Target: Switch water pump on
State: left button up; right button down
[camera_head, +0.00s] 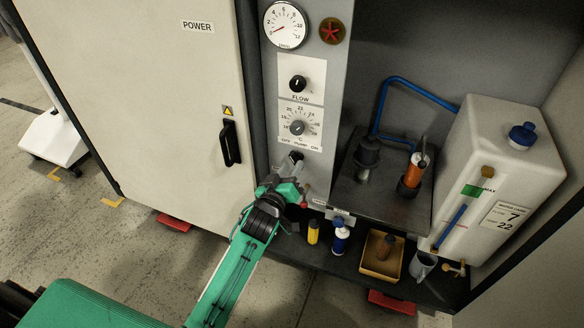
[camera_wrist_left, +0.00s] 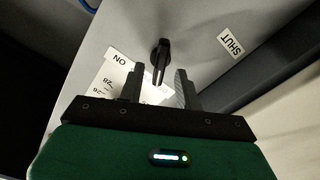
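The pump switch (camera_head: 296,156) is a small dark knob on the pale control panel (camera_head: 314,75), below the label reading OFF, PUMP, ON. In the left wrist view the black switch handle (camera_wrist_left: 160,60) points down the picture, with an ON label to its left. My left gripper (camera_head: 287,178) is at the panel just below the switch. In the wrist view its two fingers (camera_wrist_left: 158,82) stand apart, with the lower end of the handle between them and gaps on both sides. Contact is not visible. My right gripper is in neither view.
Above the switch are a temperature dial (camera_head: 297,127), a FLOW knob (camera_head: 298,84) and a gauge (camera_head: 286,25). A closed POWER cabinet door (camera_head: 150,90) stands left. Bottles, a yellow tray (camera_head: 375,272) and a white tank (camera_head: 499,160) stand right.

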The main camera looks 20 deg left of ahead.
pick_arm(q)
jog(key=shift+w, duration=0.75)
jog(key=shift+c, duration=0.2)
grip_shut()
